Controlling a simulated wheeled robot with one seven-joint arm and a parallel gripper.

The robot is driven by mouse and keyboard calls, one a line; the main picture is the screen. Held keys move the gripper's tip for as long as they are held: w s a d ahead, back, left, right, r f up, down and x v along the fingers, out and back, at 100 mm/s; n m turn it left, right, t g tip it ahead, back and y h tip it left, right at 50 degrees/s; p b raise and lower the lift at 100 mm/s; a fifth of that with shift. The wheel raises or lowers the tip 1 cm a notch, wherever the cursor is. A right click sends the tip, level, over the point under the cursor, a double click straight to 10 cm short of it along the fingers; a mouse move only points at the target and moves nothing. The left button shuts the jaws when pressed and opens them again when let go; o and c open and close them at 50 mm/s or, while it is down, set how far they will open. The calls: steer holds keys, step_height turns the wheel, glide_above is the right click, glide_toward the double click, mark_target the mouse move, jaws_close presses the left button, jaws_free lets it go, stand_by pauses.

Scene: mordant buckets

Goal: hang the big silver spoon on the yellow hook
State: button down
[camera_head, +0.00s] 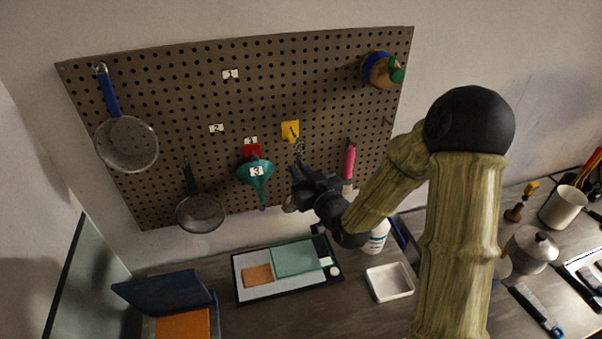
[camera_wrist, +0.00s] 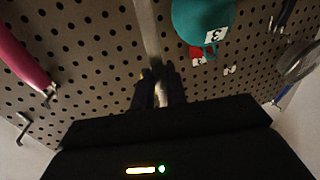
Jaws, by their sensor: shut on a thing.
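The yellow hook (camera_head: 290,131) is on the pegboard, right of its middle, above and slightly left of my gripper. My gripper (camera_head: 296,173) is in front of the board, shut on the big silver spoon. In the wrist view the spoon's silver handle (camera_wrist: 147,28) runs from between my fingertips (camera_wrist: 158,88) to the top edge. In the head view a thin grey end shows just below the yellow hook; I cannot tell whether it touches the hook. The spoon's bowl is mostly hidden behind my gripper. The yellow hook is out of sight in the wrist view.
A teal funnel (camera_head: 255,172) hangs left of my gripper and a pink-handled tool (camera_head: 349,163) hangs right. Strainers (camera_head: 127,143) hang farther left on the pegboard (camera_head: 190,100). Below are a tray with mats (camera_head: 240,290), a white dish (camera_head: 390,283) and a white bottle (camera_head: 376,240).

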mark_target(287, 151)
steer(key=shift+d+p+x, duration=0.25)
steer(key=shift+p+x, duration=0.2)
steer(key=shift+x, duration=1)
steer(key=shift+w+a+r+p, duration=0.15)
steer(key=shift+w+p, duration=0.3)
steer(key=shift+w, duration=0.25)
steer(key=shift+w+a+f+p, duration=0.1)
steer(key=shift+w+a+p, duration=0.1)
steer(key=shift+w+p, duration=0.4)
steer(key=shift+w+a+f+b, duration=0.15)
steer(key=shift+w+f+b, duration=0.35)
steer(key=shift+b, duration=0.6)
steer(key=shift+w+r, duration=0.1)
steer(key=shift+r, duration=0.05)
